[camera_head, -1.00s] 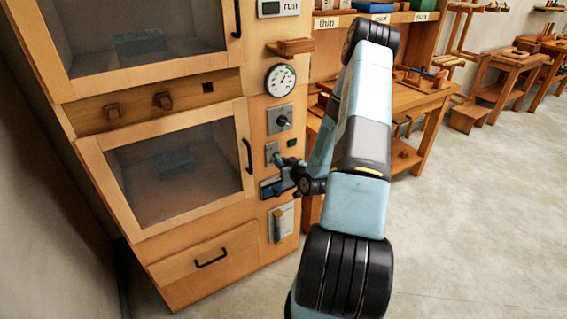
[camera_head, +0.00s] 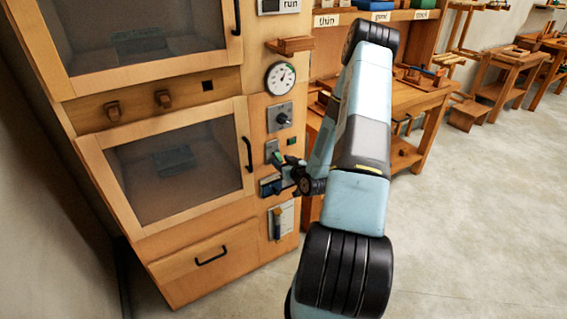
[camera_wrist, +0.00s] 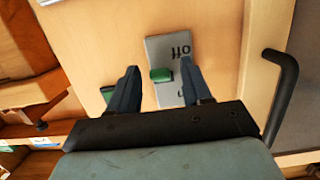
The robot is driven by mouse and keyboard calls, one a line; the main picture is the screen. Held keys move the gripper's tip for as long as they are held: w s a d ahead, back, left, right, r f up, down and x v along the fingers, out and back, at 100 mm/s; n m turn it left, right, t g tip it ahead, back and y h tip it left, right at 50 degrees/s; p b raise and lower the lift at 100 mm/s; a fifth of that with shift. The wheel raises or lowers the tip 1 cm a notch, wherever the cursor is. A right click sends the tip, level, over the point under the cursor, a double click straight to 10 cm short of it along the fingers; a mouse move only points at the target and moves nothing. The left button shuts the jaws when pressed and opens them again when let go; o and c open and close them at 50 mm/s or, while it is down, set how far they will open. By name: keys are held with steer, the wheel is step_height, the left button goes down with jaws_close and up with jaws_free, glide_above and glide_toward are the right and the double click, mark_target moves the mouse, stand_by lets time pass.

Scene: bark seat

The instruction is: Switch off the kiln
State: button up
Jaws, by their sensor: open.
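The kiln (camera_head: 224,112) is a tall wooden cabinet with two glazed doors on the left of the head view. Its grey switch plate (camera_head: 271,147) sits on the right-hand panel, partly hidden by my gripper (camera_head: 285,161). In the wrist view, the plate (camera_wrist: 170,50) carries the word "off", upside down, and a second label mostly hidden by a finger. A green switch lever (camera_wrist: 161,75) stands out from the plate. My gripper (camera_wrist: 157,70) is open, with one dark finger on each side of the lever, the right finger closer. I cannot tell whether it touches.
A small green square (camera_wrist: 107,93) lies beside the left finger. A black door handle (camera_wrist: 283,95) stands out at right. On the kiln panel are a dial (camera_head: 281,78), a knob plate (camera_head: 280,118) and a lower slider plate (camera_head: 281,220). Open floor (camera_head: 470,220) lies at right.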

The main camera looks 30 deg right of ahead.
steer(key=s+r, duration=0.2)
steer(key=s, duration=1.1)
steer(key=shift+s+d+r, duration=0.2)
steer(key=shift+s+r, duration=0.05)
steer(key=shift+s, duration=0.05)
steer(key=w+a+r+n+g+h, duration=0.1)
steer(key=w+a+r+g, duration=0.15)
steer(key=r, duration=0.85)
steer(key=w+a+r+n+g+h, duration=0.1)
steer(key=a+r+g+h, duration=0.2)
steer(key=r, duration=0.8)
steer(key=s+a+r+g+y, duration=0.1)
steer(key=s+a+r, duration=0.4)
steer(key=s, duration=0.2)
steer(key=s+a+r+m+g+y, duration=0.1)
steer(key=s+a+r+g, duration=0.1)
steer(key=s+a+r, duration=0.3)
steer(key=s+a+r+m+g+y, duration=0.1)
steer(key=s+a+r, duration=0.4)
steer(key=s, duration=0.6)
steer(key=shift+a+r+g, duration=0.25)
steer(key=shift+r+g, duration=0.1)
steer(key=shift+r, duration=0.5)
steer(key=shift+c, duration=0.3)
